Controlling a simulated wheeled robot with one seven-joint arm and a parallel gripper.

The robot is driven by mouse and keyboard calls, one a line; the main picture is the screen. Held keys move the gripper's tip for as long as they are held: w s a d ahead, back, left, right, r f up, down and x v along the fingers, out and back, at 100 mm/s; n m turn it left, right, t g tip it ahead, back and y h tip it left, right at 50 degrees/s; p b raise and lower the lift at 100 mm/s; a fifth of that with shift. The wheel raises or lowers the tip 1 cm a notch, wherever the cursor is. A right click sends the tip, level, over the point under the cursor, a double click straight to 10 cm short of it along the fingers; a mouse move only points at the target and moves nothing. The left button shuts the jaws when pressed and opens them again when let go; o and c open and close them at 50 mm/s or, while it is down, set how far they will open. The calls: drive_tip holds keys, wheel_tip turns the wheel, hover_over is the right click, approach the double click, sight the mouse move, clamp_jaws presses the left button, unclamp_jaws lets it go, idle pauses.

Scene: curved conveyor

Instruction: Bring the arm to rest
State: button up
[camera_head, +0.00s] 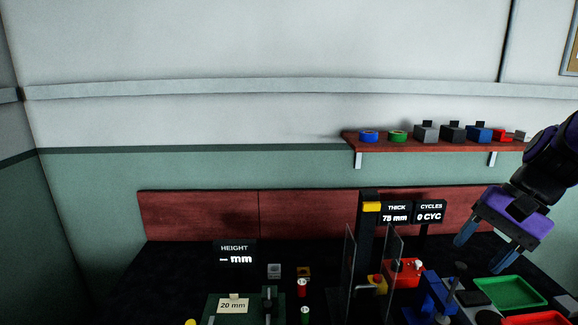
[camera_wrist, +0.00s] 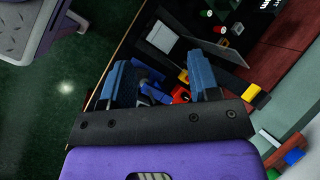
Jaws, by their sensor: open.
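My gripper (camera_head: 479,256) hangs at the right of the head view, with a purple body and two blue fingers pointing down and left. The fingers are spread apart with nothing between them. It is above the right part of the dark bench, near the green tray (camera_head: 510,292), and no contact shows. In the wrist view my gripper (camera_wrist: 158,68) also shows open, with bench items beyond the fingers. My arm comes in from the right edge, and most of it is out of view.
A red-brown shelf (camera_head: 440,147) with several small items is on the wall behind the gripper. Clear upright panels (camera_head: 349,275), a red box (camera_head: 405,272) and a blue fixture (camera_head: 437,297) stand left of it. The bench's back left is clear.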

drive_tip(key=s+r+n+t+h, duration=0.5)
drive_tip(key=s+r+n+h, duration=0.1)
drive_tip(key=s+r, duration=0.3)
drive_tip(key=shift+a+n+t, duration=0.3)
drive_tip(key=shift+a+n, duration=0.1)
drive_tip(key=shift+n, duration=0.3)
